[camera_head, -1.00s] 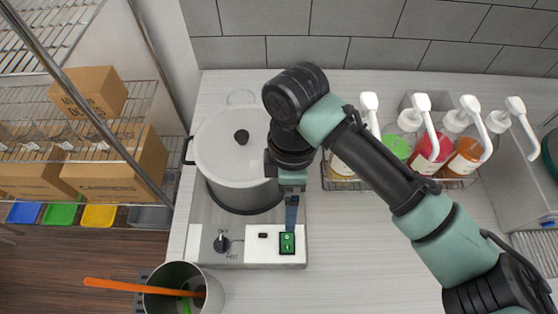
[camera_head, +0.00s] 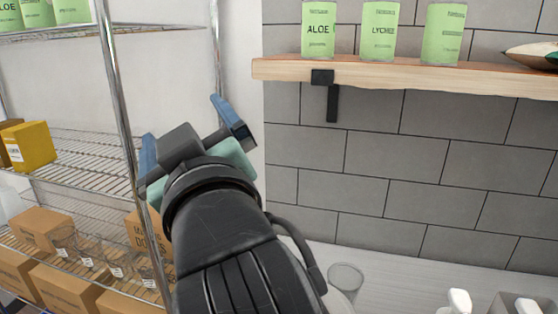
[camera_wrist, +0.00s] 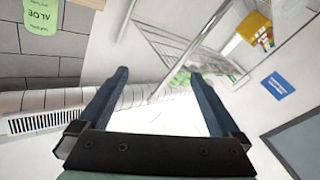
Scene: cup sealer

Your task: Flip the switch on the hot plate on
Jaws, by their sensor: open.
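The hot plate and its switch are not visible in either current view. A pale curved edge, perhaps the pot's lid (camera_head: 338,302), shows at the bottom of the head view, mostly hidden behind my arm. My gripper (camera_head: 183,118) is raised high in front of the wall and shelving, with its blue fingers spread and nothing between them. In the wrist view my gripper (camera_wrist: 158,73) is also open and empty, facing the white wall and the wire rack.
A wire rack (camera_head: 110,160) with cardboard boxes (camera_head: 45,228) and glasses stands at the left, its post close to my gripper. A wooden shelf (camera_head: 410,75) with green cans (camera_head: 378,30) is on the tiled wall. A clear glass (camera_head: 346,280) and white pump tops (camera_head: 458,300) are low down.

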